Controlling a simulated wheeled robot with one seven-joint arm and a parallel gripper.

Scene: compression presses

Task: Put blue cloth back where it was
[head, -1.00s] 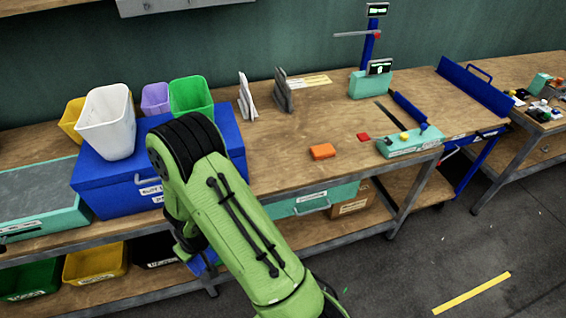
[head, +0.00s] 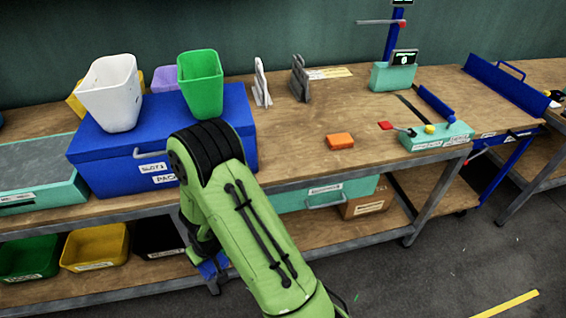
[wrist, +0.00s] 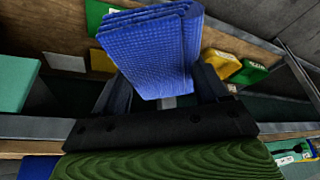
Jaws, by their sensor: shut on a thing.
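The blue cloth (wrist: 150,50) is a folded, textured stack held between the dark fingers of my gripper (wrist: 165,98) in the wrist view. In the head view a small part of the blue cloth (head: 212,268) shows below my green arm, in front of the bench's lower shelf edge. My arm hides most of the gripper there. The gripper is shut on the cloth.
A blue box (head: 90,150) on the bench carries a white bin (head: 110,95) and a green bin (head: 202,85). An orange block (head: 340,141) lies on clear benchtop. Below, the lower shelf holds a yellow bin (head: 95,247) and a cardboard box (head: 368,203).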

